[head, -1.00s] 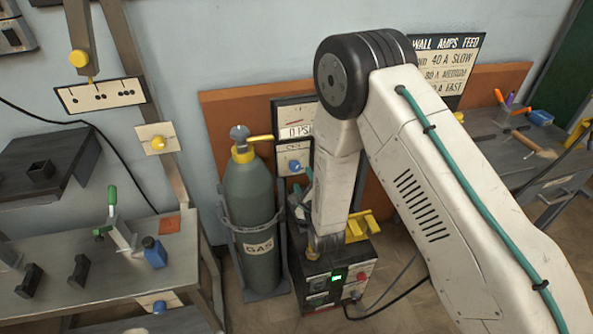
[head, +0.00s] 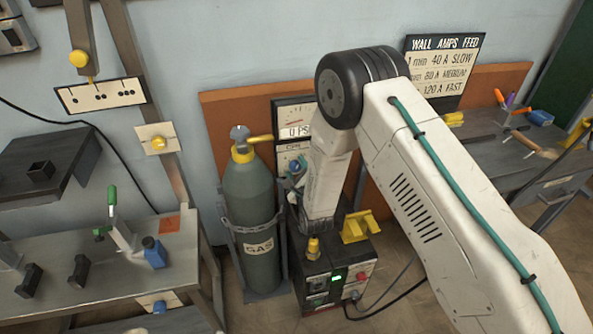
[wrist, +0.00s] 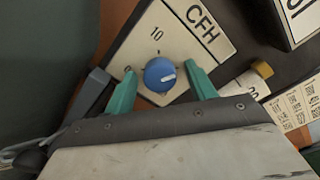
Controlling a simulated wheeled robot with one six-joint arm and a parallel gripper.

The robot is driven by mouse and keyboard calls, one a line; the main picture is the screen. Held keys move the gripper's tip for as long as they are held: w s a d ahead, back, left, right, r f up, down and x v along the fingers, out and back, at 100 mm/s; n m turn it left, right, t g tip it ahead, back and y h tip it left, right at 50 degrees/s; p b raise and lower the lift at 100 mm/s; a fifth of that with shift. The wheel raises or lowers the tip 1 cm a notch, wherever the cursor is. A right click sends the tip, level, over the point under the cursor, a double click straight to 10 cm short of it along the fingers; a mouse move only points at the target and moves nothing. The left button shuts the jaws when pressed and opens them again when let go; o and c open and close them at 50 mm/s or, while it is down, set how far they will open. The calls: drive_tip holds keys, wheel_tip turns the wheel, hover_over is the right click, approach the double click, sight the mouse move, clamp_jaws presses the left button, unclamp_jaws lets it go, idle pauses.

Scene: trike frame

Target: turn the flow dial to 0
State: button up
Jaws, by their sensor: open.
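The flow dial (wrist: 160,75) is a round blue knob on a cream plate marked CFH and 10. Its white pointer mark faces right in the wrist view, not up at the 10. The dial also shows in the head view (head: 295,167), small, beside my forearm. My gripper (wrist: 160,68) is open, with one teal finger on each side of the dial in the wrist view. Gaps show between the fingers and the knob; I cannot tell how deep the tips reach. In the head view my gripper is mostly hidden by my arm.
A green GAS cylinder (head: 250,215) stands close left of the dial. A pressure gauge (head: 293,118) is just above it. A welder box (head: 335,275) with a yellow bracket (head: 356,227) stands below. A wall chart (head: 443,68) hangs right, behind my arm.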

drive_tip(key=c, duration=1)
drive_tip(key=shift+n, duration=0.3)
